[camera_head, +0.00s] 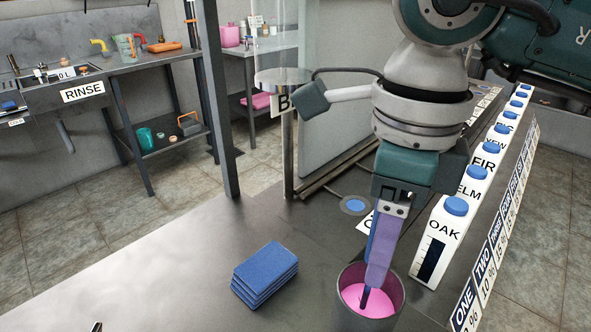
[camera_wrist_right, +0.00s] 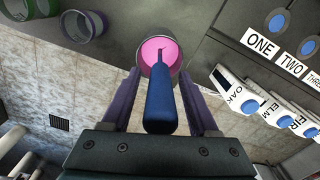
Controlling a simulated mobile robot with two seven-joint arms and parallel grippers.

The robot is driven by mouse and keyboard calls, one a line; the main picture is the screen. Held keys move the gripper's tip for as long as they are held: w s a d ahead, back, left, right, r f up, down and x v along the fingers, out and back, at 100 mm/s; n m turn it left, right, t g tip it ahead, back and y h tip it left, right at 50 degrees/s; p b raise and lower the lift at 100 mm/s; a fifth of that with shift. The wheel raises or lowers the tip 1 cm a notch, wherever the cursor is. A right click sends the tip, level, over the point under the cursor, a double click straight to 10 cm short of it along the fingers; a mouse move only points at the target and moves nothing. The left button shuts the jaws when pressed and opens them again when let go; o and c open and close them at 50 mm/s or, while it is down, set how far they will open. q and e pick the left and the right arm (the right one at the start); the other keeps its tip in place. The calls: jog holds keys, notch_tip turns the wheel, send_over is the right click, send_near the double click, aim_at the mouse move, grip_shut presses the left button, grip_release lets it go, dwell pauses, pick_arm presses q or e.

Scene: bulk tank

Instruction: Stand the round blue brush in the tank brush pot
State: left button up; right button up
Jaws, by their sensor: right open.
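The round blue brush (camera_wrist_right: 160,105) shows in the right wrist view as a blue handle with a thin neck running into a pot with a pink inside (camera_wrist_right: 160,40). Its head is not clearly visible. In the head view a blue strip of the brush (camera_head: 370,240) shows beside the purple finger. The same pot (camera_head: 397,300) stands on the dark worktop at the lower middle; whether it carries a label cannot be seen. My right gripper (camera_head: 374,280) points down into the pot's mouth. Its fingers are open, one on each side of the handle. My left gripper is not in view.
A stack of blue pads (camera_head: 265,272) lies left of the pot. White bottles with blue caps, OAK (camera_head: 442,240) nearest, stand in a row at the right. A green pot (camera_wrist_right: 40,8) and a purple pot (camera_wrist_right: 82,24) show in the wrist view.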

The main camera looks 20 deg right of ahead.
jog(key=r, duration=0.9)
jog(key=shift+w+d+r, duration=0.15)
jog(key=shift+d+r, duration=0.15)
jog(key=shift+r, duration=0.05)
